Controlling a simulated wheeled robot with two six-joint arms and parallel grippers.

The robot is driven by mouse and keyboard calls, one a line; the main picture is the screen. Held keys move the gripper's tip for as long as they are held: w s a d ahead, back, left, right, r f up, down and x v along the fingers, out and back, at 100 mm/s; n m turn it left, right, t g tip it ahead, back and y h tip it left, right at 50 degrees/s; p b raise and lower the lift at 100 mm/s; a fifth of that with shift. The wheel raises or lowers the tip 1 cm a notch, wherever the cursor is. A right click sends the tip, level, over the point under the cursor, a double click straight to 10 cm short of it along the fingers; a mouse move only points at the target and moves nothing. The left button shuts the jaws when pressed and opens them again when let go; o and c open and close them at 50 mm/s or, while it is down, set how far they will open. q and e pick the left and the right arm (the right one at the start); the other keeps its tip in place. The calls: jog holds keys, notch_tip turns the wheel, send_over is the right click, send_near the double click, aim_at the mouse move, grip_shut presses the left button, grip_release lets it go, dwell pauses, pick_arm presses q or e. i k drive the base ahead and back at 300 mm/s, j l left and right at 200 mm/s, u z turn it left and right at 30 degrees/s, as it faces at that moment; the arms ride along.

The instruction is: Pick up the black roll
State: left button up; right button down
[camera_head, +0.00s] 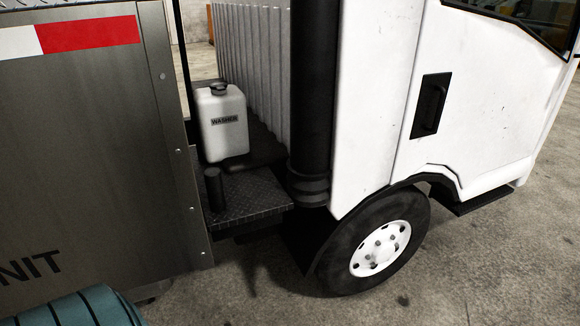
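The black roll (214,189) is a small dark cylinder. It stands upright near the left front of a dark tread-plate step (262,192), between the metal panel and the white cab. A white jug labelled WASHER (223,125) stands behind it on the same dark platform. Neither of my grippers is in view, and nothing is seen touching the roll.
A grey metal panel (90,160) rises close on the left of the roll. A thick black vertical pipe (313,90) stands on the right, beside the white cab (480,90) and its wheel (380,245). A teal ribbed object (85,311) shows at bottom left.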

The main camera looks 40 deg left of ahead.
aim_at(213, 176)
jog(key=i+l+u, duration=0.15)
jog(key=i, duration=0.35)
jog(key=i+l+u, duration=0.15)
jog(key=i, duration=0.4)
jog(key=i+l+u, duration=0.1)
jog(key=i, duration=0.4)
jog(key=l, duration=0.1)
